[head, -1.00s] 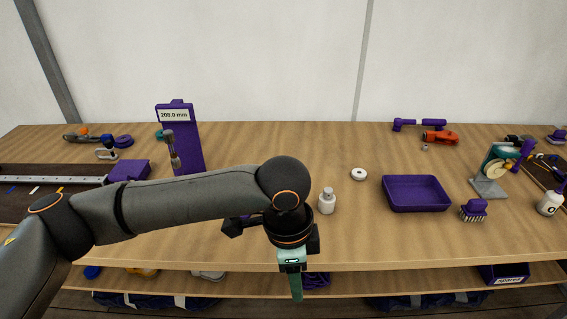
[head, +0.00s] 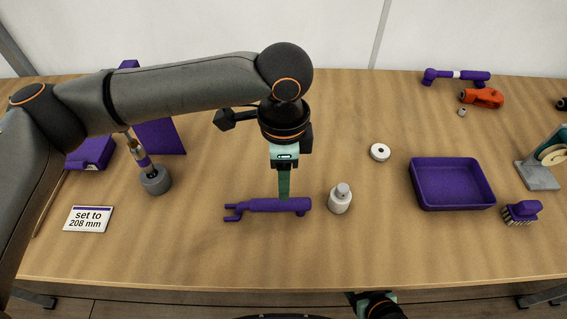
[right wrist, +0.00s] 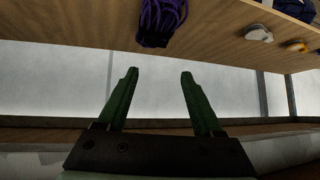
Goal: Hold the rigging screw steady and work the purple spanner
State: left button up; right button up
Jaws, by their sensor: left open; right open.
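The purple spanner (head: 262,205) lies on the bench with its forked jaw to the left. My left gripper (head: 284,194) points down over its handle and is open. The fingers line up edge-on, and I cannot tell whether they touch the handle.
A card (head: 88,219) reads "set to 208 mm". A purple tray (head: 452,184), a brush (head: 522,212), a white ring (head: 380,152) and an orange tool (head: 482,97) are farther right. The front centre is clear.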

aim_at(300, 205)
pick_arm(q)
notch_tip(300, 205, down, 7)
jog(key=b, duration=0.8)
jog(key=shift+r, duration=0.2)
jog(key=f+b, duration=0.1)
jog(key=b, duration=0.2)
jog(key=shift+f, duration=0.35)
jog(key=shift+r+p, duration=0.3)
jog(key=shift+r, duration=0.1)
jog(key=shift+c, duration=0.5)
grip_shut()
